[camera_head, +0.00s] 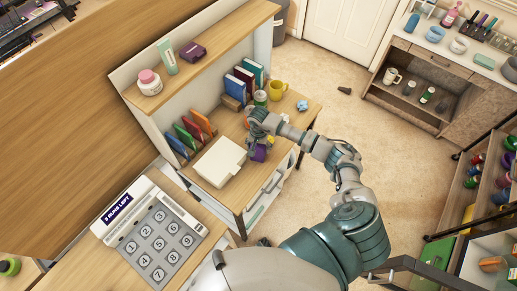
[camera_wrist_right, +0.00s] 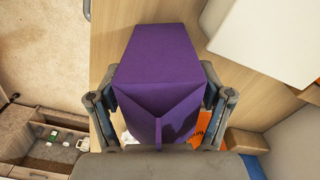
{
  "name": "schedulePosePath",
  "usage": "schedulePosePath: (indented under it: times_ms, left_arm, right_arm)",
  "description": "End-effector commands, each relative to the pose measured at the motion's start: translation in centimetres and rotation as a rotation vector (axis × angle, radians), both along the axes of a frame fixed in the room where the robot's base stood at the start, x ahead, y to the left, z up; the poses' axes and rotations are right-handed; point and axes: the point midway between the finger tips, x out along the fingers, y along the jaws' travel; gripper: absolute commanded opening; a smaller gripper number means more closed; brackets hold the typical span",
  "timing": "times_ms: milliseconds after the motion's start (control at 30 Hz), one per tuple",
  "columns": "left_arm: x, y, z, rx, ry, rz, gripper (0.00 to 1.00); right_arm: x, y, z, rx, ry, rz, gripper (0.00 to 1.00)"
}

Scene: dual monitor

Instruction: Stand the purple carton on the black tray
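The purple carton (camera_head: 258,153) is at the wooden desk, below my right gripper (camera_head: 262,139) in the head view. In the right wrist view the carton (camera_wrist_right: 158,75) fills the space between the two fingers of my right gripper (camera_wrist_right: 160,105). A finger lies against each side, so the gripper looks shut on it. The carton's folded top faces the wrist camera. Whether it touches the desk is hard to tell. I cannot make out a black tray in either view. My left gripper is not in view.
A white box-like object (camera_head: 220,162) lies on the desk (camera_head: 232,122) left of the carton. Several books (camera_head: 190,134), a yellow mug (camera_head: 278,90) and a blue item (camera_head: 302,105) are nearby. A large keypad (camera_head: 158,242) sits at front left. Carpet lies right of the desk.

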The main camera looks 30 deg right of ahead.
Motion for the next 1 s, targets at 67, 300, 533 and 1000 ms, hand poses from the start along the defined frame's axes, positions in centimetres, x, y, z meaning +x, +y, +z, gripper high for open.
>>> schedulePosePath:
  times_ms: [67, 300, 533, 1000]
  left_arm:
    - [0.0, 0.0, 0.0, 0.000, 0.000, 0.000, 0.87]
    - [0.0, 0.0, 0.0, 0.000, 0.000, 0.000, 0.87]
    - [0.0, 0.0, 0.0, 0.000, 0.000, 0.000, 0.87]
    - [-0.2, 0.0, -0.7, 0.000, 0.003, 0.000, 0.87]
  right_arm:
    - [0.0, 0.0, 0.0, 0.000, 0.000, 0.000, 0.49]
    - [0.0, 0.0, 0.1, 0.001, -0.001, 0.000, 0.00]
    - [0.1, 0.0, 0.3, 0.000, -0.001, 0.000, 0.00]
    - [-2.6, 1.7, 3.8, -0.001, -0.001, 0.006, 0.00]
